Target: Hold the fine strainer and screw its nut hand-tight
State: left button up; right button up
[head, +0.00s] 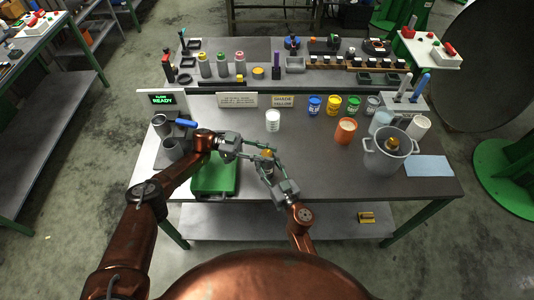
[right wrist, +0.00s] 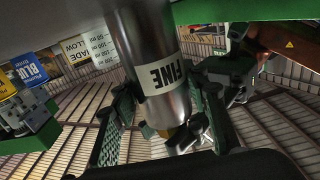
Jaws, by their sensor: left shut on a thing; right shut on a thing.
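The fine strainer (head: 267,168) is a metal cylinder held above the table's front edge. In the right wrist view it shows large with an upside-down FINE label (right wrist: 164,76). My right gripper (head: 270,165) is shut around its body, one finger on each side. A yellow nut (head: 267,153) sits at the strainer's upper end; a bit of yellow (right wrist: 148,131) shows at that end in the right wrist view. My left gripper (head: 261,150) reaches in from the left, its fingers shut at the nut. The fingertips partly hide the nut, so its seating cannot be told.
A white cup (head: 272,120) stands behind the grippers. An orange cup (head: 345,131), a grey pot (head: 384,160) and several paint tins stand to the right. The table's front middle-right is clear.

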pick_arm(q)
jog(key=shift+f+m+g, duration=0.1)
jog(key=shift+m+g, duration=0.3)
jog(key=shift+g, duration=0.2)
jog(key=o, duration=1.2)
jog(key=shift+n+t, duration=0.4)
jog(key=shift+t, duration=0.1)
jog(key=shift+n+t, duration=0.3)
jog(key=shift+t, duration=0.3)
